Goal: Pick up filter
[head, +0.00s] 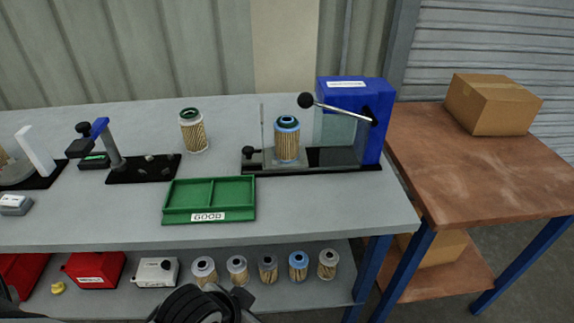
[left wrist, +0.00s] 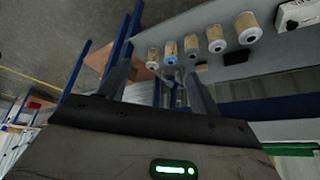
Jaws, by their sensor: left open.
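Several pleated filters stand on the lower shelf, including a blue-capped filter (head: 298,266) and a pale-capped filter (head: 328,264) at the right end. On the bench top are a green-capped filter (head: 193,131) and a blue-capped filter (head: 287,140) in the blue press. In the left wrist view my left gripper (left wrist: 160,68) is open, with nothing between its fingers. The shelf row shows beyond its fingertips, with the blue-capped filter (left wrist: 170,52) and others to its right. A dark part of my arm shows at the head view's bottom edge. My right gripper is not in view.
A green tray (head: 185,214) marked GOOD sits at the bench front. The blue press (head: 372,130) with its lever stands at the bench's right. Red bins (head: 95,270) and a white box (head: 156,271) share the shelf. A brown table (head: 480,180) holds a cardboard box (head: 491,104).

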